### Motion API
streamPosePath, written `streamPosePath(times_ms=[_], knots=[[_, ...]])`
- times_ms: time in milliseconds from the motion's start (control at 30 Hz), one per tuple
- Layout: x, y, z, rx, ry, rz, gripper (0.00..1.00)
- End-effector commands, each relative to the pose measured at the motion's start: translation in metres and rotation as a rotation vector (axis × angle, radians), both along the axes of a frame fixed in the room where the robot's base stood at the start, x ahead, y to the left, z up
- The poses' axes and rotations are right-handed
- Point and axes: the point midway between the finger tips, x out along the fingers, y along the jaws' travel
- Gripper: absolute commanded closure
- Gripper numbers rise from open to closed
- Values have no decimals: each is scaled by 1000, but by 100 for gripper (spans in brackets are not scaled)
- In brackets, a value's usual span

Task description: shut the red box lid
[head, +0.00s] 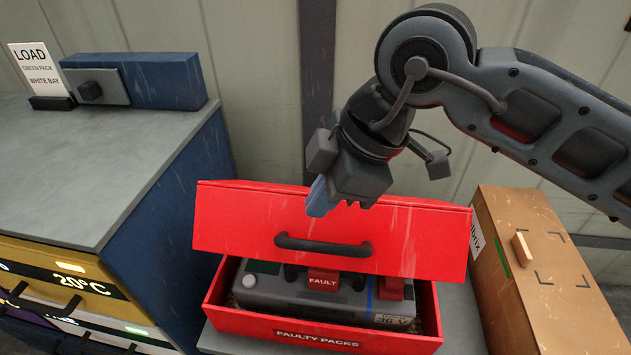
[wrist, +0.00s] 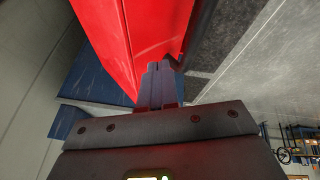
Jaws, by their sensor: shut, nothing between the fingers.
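The red box (head: 300,333), labelled FAULTY PACKS, stands below my arm with its front toward the head camera. Its red lid (head: 225,222), with a dark bar handle (head: 322,246), is partly open and tilted, its front edge above the box rim. A grey battery pack (head: 290,295) with a red FAULT tag lies inside. My gripper (head: 318,197) is shut and empty, pointing down at the lid's upper back part. In the wrist view my fingertips (wrist: 158,70) overlap the red lid (wrist: 130,35). I cannot tell whether they touch it.
A blue cabinet with a grey top (head: 95,165) and lit drawers stands to the left. On it are a LOAD sign (head: 32,68) and a blue block (head: 160,80). A brown box (head: 545,270) stands close on the right. A pale panelled wall rises behind.

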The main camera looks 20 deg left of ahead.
Motion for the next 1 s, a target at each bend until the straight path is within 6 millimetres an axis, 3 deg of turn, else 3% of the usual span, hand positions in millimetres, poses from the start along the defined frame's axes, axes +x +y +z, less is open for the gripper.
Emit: streamPosePath(times_ms=[667,833,1000], knots=[[0,0,1,0,0,1,100],[2,-6,14,1,-3,0,100],[2,-18,40,1,-4,-1,100]])
